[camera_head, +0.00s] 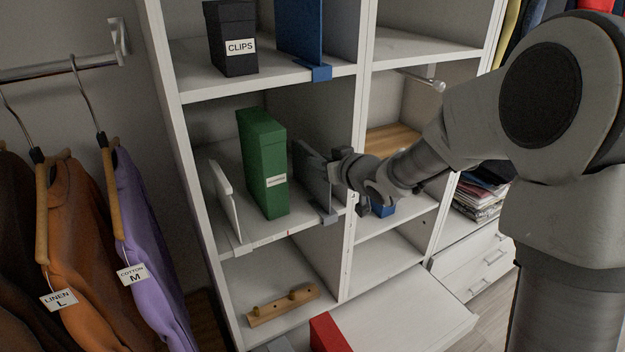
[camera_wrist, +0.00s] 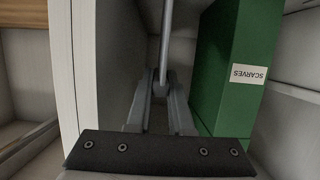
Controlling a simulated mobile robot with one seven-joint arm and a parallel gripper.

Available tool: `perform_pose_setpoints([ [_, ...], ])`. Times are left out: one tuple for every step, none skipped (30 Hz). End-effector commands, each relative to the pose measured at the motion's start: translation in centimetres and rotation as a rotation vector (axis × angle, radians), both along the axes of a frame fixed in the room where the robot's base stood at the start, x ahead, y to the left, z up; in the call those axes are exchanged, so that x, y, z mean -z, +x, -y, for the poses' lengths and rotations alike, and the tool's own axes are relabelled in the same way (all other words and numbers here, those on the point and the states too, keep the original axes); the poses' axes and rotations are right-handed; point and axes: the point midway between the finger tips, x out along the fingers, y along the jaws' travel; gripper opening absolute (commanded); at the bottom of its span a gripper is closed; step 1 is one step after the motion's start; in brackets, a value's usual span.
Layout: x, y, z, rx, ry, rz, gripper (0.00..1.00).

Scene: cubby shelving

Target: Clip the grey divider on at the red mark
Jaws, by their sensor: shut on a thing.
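The grey divider (camera_head: 314,178) stands upright in the middle cubby, right of a green box file (camera_head: 263,165). Its clip foot is at the shelf's front edge; I cannot tell whether it is seated. My gripper (camera_head: 338,178) reaches in from the right and is shut on the divider. In the wrist view the divider (camera_wrist: 166,45) shows edge-on between my fingers (camera_wrist: 160,90), with the green box (camera_wrist: 226,75), labelled SCARVES, to its right. The small red mark (camera_head: 289,233) is on the front edge of that shelf, left of the divider's foot.
A white divider (camera_head: 226,200) stands at the cubby's left. A cubby upright (camera_head: 356,150) is close to the right of my gripper. Above are a black CLIPS box (camera_head: 232,40) and a blue divider (camera_head: 300,30). Below lie a wooden peg rail (camera_head: 283,305) and a red object (camera_head: 328,333).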

Motion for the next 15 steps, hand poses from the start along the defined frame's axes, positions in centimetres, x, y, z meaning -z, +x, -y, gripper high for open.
perform_pose_setpoints([
  [-0.1,-0.2,0.1,0.001,0.0,0.001,0.0],
  [-0.1,-0.3,0.2,0.001,0.0,0.001,0.0],
  [-0.1,-0.4,0.3,0.0,0.001,0.001,0.0],
  [-0.1,-0.5,0.4,0.0,0.001,0.001,0.0],
  [-0.1,-0.6,0.4,0.0,0.001,0.001,0.0],
  [-0.1,-0.7,0.5,0.0,0.0,0.002,0.0],
  [-0.1,-0.8,0.6,0.001,0.0,0.002,0.0],
  [-0.1,-0.9,0.7,0.001,0.0,0.002,0.0],
  [-0.1,-1.1,0.8,0.001,0.0,0.002,0.0],
  [-0.1,-1.2,0.8,0.001,0.0,0.001,0.0],
  [-0.1,-1.3,0.9,0.001,0.0,0.001,0.0],
  [-0.1,-1.4,1.0,0.001,0.0,0.0,0.0],
  [-0.1,-1.5,1.1,0.001,0.0,0.0,0.0],
  [-0.1,-1.6,1.1,0.001,-0.001,0.001,0.0],
  [-0.1,-1.7,1.2,0.001,0.0,0.002,0.0],
])
